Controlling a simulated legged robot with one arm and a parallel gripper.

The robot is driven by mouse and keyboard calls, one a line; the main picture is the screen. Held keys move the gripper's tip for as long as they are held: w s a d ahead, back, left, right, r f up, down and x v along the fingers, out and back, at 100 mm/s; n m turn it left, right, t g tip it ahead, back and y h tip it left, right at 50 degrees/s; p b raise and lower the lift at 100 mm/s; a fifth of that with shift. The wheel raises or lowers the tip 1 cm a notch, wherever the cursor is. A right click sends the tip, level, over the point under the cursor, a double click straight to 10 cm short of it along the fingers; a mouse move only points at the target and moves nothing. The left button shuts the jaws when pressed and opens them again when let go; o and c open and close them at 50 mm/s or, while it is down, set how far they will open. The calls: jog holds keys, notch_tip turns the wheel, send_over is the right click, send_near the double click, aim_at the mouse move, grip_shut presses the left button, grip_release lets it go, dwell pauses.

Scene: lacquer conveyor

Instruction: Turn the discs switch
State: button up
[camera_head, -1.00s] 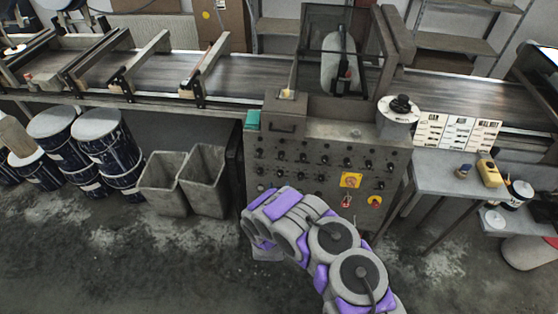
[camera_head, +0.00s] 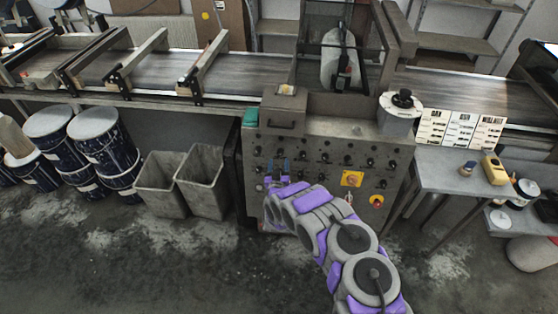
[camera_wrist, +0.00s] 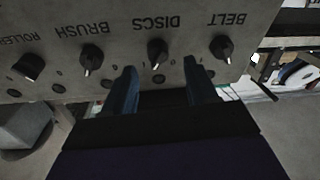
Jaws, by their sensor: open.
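The discs switch (camera_wrist: 157,53) is a black rotary knob under the upside-down label DISCS in the wrist view. It sits on the grey control panel (camera_wrist: 190,18), between the BRUSH knob (camera_wrist: 91,58) and the BELT knob (camera_wrist: 221,47). My gripper (camera_wrist: 160,80) is open, with one blue finger to each side of the discs switch's position and the tips just below it in the picture. I cannot tell whether they touch the panel. In the head view my gripper (camera_head: 277,168) reaches the lower left of the panel (camera_head: 330,180), and the arm hides part of it.
The ROLLER knob (camera_wrist: 27,68) is at the left in the wrist view. Grey bins (camera_head: 203,180) stand left of the panel; a side table (camera_head: 445,172) stands right.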

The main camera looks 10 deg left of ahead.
aim_at(279, 156)
jog(key=shift+w+a+b, duration=0.1)
jog(key=shift+w+b, duration=0.4)
jog(key=shift+w, duration=1.6)
jog(key=c, duration=1)
